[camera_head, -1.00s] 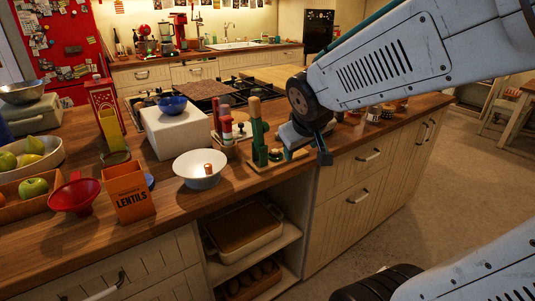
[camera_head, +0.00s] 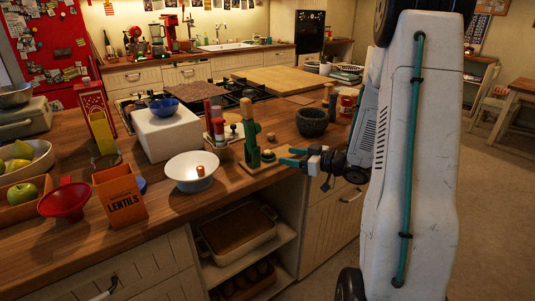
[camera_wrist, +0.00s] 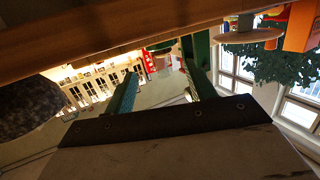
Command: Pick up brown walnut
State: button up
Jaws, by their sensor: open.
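No walnut can be made out with certainty. A small brown object (camera_head: 200,171) sits in the white bowl (camera_head: 188,184) on the wooden counter in the head view; it is too small to tell whether it is a walnut. Another small brownish thing (camera_head: 268,155) is at the base of the green upright tool (camera_head: 250,133). My gripper (camera_head: 288,156) is open, its teal fingers pointing left, just right of the green tool. The wrist view shows the spread fingers (camera_wrist: 160,70) with nothing between them and the counter edge along the top.
A dark stone mortar (camera_head: 312,122) stands behind my gripper. An orange lentils box (camera_head: 121,196), a red funnel (camera_head: 65,202) and a white block (camera_head: 167,132) with a blue bowl (camera_head: 164,107) stand left. An open shelf holding a baking dish (camera_head: 237,231) is below the counter.

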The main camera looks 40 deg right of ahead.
aim_at(272, 153)
jog(key=x, duration=0.6)
jog(key=shift+w+a, duration=0.25)
jog(key=shift+a, duration=0.05)
jog(key=c, duration=1)
jog(key=shift+c, duration=0.6)
jog(key=shift+r, duration=0.1)
